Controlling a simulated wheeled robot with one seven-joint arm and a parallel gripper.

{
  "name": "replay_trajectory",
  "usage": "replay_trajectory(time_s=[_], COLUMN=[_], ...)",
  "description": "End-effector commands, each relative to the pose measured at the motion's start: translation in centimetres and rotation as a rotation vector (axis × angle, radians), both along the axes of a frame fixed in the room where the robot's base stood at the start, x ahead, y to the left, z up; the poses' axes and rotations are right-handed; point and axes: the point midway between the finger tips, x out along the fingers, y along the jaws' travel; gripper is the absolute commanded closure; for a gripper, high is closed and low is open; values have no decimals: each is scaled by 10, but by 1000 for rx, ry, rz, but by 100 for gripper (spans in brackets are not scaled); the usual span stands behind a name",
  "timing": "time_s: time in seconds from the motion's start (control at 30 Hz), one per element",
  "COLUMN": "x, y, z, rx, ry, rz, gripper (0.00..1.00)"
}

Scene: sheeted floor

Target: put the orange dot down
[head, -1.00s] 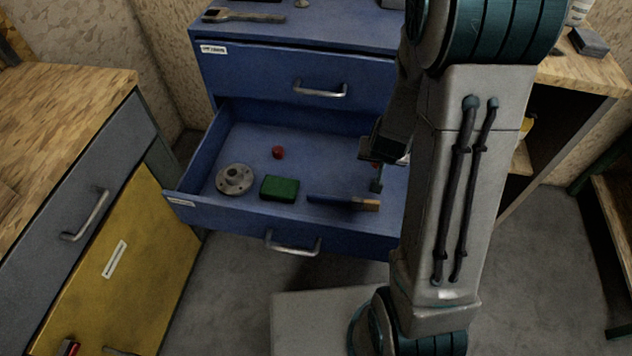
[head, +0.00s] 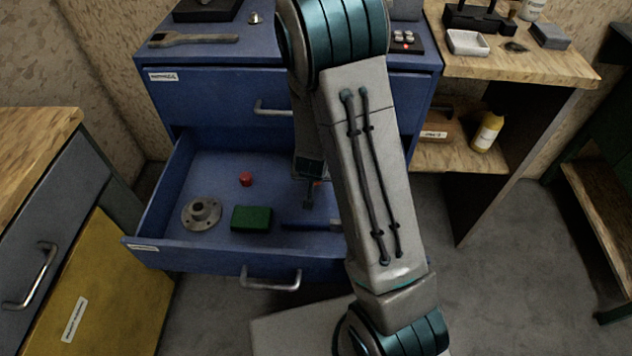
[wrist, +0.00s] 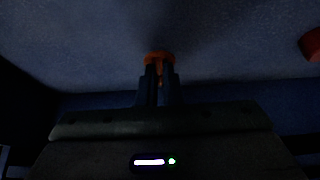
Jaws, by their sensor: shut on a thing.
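The orange dot (wrist: 158,57) is a small orange piece between my fingertips in the wrist view. My gripper (wrist: 160,72) is shut on it. In the head view my gripper (head: 308,194) is low over the open blue drawer (head: 160,225), right of the red cylinder. A small bit of orange-red (head: 317,183) shows beside it, mostly hidden by my arm. In the wrist view a blue surface lies beyond the dot; I cannot tell whether the dot touches it.
The drawer holds a red cylinder (head: 246,179), a grey flanged disc (head: 201,213), a green block (head: 251,219) and a blue-handled thing (head: 300,226) partly behind my arm. A reddish thing shows at the right in the wrist view (wrist: 312,44). Drawer floor between cylinder and gripper is clear.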

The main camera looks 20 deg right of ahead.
Motion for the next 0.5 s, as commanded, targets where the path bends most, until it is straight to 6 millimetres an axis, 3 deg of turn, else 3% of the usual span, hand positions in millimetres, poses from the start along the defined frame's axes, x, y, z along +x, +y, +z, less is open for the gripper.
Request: replay_trajectory(time_s=[0.03, 0.13, 0.5], x=[0, 0, 0], y=[0, 1, 1], z=[-13, -21, -22], rx=[0, 0, -1], ry=[0, 0, -1], rz=[0, 1, 1], gripper=[100, 100, 100])
